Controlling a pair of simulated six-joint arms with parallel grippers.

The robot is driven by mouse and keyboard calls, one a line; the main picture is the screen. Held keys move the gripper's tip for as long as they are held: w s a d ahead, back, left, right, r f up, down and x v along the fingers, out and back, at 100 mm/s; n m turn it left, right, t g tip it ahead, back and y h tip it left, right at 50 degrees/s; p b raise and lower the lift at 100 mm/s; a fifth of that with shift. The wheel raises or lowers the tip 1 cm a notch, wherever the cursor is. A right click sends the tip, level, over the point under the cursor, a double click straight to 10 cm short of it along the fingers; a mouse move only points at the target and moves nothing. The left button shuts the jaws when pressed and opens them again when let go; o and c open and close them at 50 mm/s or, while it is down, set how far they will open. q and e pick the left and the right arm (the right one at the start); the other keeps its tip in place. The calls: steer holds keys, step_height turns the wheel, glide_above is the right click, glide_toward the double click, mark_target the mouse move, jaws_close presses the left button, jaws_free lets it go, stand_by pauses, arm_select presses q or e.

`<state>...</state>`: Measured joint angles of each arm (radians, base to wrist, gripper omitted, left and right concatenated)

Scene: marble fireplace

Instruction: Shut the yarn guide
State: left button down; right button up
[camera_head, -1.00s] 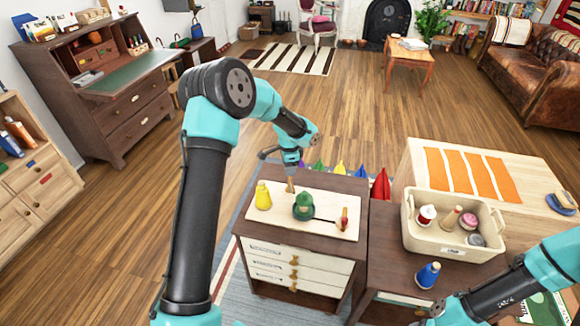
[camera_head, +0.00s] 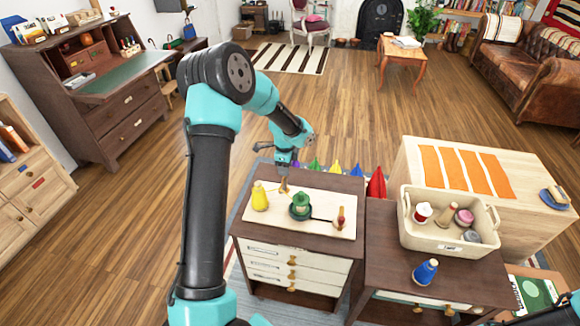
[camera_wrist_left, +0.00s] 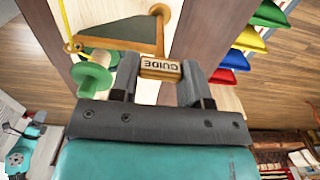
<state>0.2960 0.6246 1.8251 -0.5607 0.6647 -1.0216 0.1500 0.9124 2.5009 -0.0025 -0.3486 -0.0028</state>
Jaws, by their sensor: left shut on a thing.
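My left gripper (camera_head: 284,184) is low over the back of a pale board (camera_head: 322,199) on a dark cabinet. In the left wrist view its two fingers are shut on a small wooden block marked GUIDE (camera_wrist_left: 160,68), the yarn guide's labelled part. In the head view the gripper mostly hides this part. A green spool (camera_head: 300,206) stands just in front of the gripper, and it also shows beside the left finger in the wrist view (camera_wrist_left: 92,76). A yellow cone (camera_head: 260,196) stands at the board's left.
A wooden peg (camera_head: 340,217) stands at the board's right, with a dark line running to it from the green spool. A cream bin (camera_head: 450,238) of spools and a blue spool (camera_head: 425,271) are at right.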

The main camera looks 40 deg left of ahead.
arm_select(q)
steer(key=c, duration=0.6)
jaws_free()
step_height(320, 180, up, 17)
steer(key=shift+r, duration=0.2)
stand_by(0.5)
